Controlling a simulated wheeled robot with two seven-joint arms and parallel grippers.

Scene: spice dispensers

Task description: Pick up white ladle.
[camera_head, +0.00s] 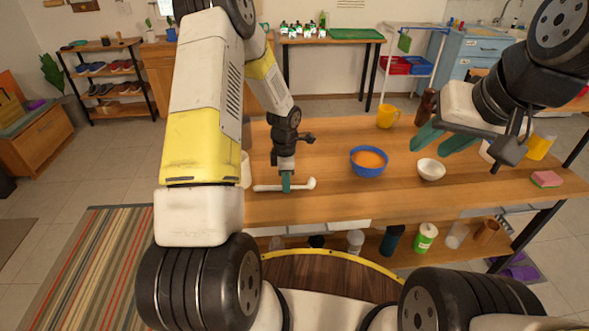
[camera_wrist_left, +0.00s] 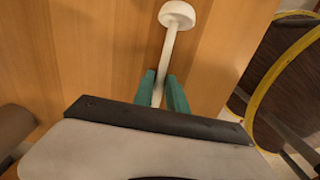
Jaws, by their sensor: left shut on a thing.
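The white ladle (camera_head: 304,185) lies across the left part of the wooden table, its round bowl toward the right in the head view. It also shows in the left wrist view (camera_wrist_left: 176,20), with its handle running between the green fingers. My left gripper (camera_head: 286,186) is shut on the ladle's handle, at or just above the table; its fingers also show in the left wrist view (camera_wrist_left: 165,92). My right gripper (camera_head: 444,138) is open, with its green fingers apart and nothing visible between them, above the table's right part.
A blue bowl with orange contents (camera_head: 369,161) and a white bowl (camera_head: 431,169) stand right of the ladle. A yellow mug (camera_head: 388,116) stands behind them. A pink and green sponge (camera_head: 546,179) lies at the right. Several containers stand on the shelf below. The table's front middle is clear.

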